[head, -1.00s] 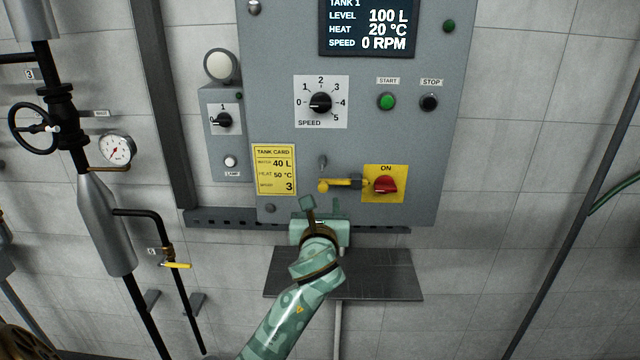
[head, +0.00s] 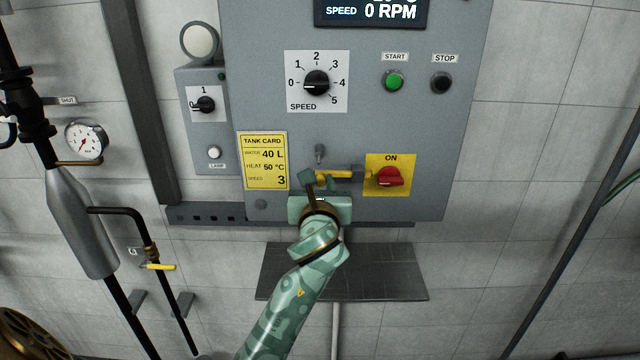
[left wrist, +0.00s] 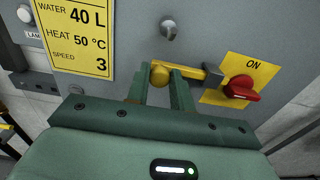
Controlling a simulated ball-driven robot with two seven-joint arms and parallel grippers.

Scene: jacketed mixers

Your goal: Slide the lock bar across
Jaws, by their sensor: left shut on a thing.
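The yellow lock bar (head: 336,174) lies level on the grey panel, left of the red switch (head: 389,177) on its yellow "ON" plate. In the left wrist view the bar (left wrist: 190,73) runs right to a dark guide beside the red switch (left wrist: 241,88). Its round yellow knob (left wrist: 160,74) sits between the fingers of my left gripper (left wrist: 163,85). My left gripper (head: 319,180) is shut on this knob and hides the bar's left end in the head view. My right gripper is not in view.
The tank card (head: 264,161) is close left of my gripper. A grey peg (head: 320,153) sticks out above the bar. The speed dial (head: 317,83), start button (head: 394,81) and stop button (head: 441,83) are higher up. A dark shelf (head: 390,272) is below the panel.

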